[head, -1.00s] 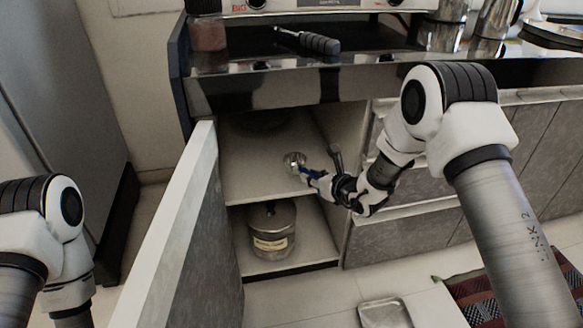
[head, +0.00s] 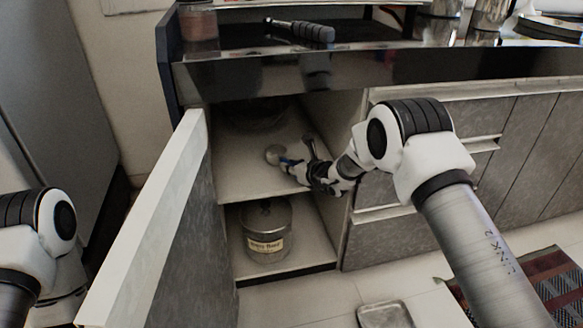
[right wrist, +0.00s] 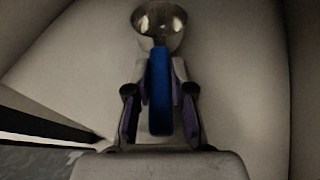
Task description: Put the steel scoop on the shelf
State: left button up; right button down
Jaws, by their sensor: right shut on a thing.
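The steel scoop (head: 273,155) has a round shiny bowl and a blue handle. It is inside the open cabinet, over the upper shelf (head: 240,178). My right gripper (head: 294,163) reaches in from the right and is shut on the handle. In the right wrist view the blue handle of the scoop (right wrist: 160,92) lies between the two fingers of the right gripper (right wrist: 160,95), with the bowl pointing away. I cannot tell whether the bowl touches the shelf. My left arm shows at the left edge, but its gripper is out of view.
The open cabinet door (head: 160,215) stands to the left of the opening. A labelled metal canister (head: 266,232) sits on the lower level. A dark bowl-like thing (head: 258,115) is at the back of the upper shelf. A metal tray (head: 385,315) lies on the floor.

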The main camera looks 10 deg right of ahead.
jog(key=c, duration=1)
grip_release()
jog(key=shift+f, duration=0.15)
